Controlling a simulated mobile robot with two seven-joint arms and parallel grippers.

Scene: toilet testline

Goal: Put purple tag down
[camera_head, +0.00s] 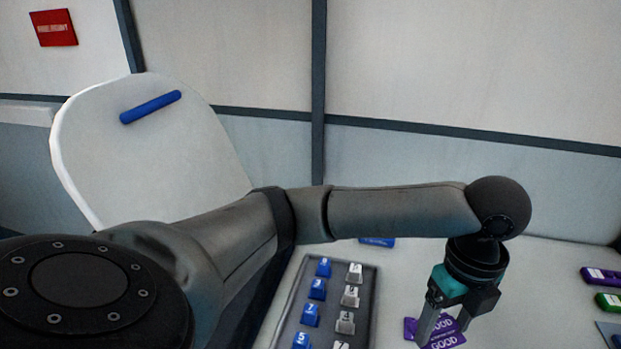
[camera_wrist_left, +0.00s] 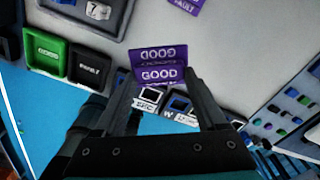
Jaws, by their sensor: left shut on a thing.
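My left gripper (camera_head: 446,318) points down at the right of the head view, over the white table. It is shut on a purple tag (camera_head: 446,341) with white GOOD lettering, low near the table surface. In the left wrist view, the purple tag (camera_wrist_left: 160,75) sits between the tips of my left gripper (camera_wrist_left: 159,78). A second purple GOOD face (camera_wrist_left: 158,53) shows directly behind it, set at a different angle. I cannot tell whether the tag touches the table. My right gripper is not in view.
A grey tray (camera_head: 330,306) with blue and white numbered pieces lies left of the gripper. Purple (camera_head: 602,276) and green (camera_head: 609,301) items lie at the right edge. Green (camera_wrist_left: 46,50) and black (camera_wrist_left: 90,68) boxes show in the wrist view. Bare table lies right of the gripper.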

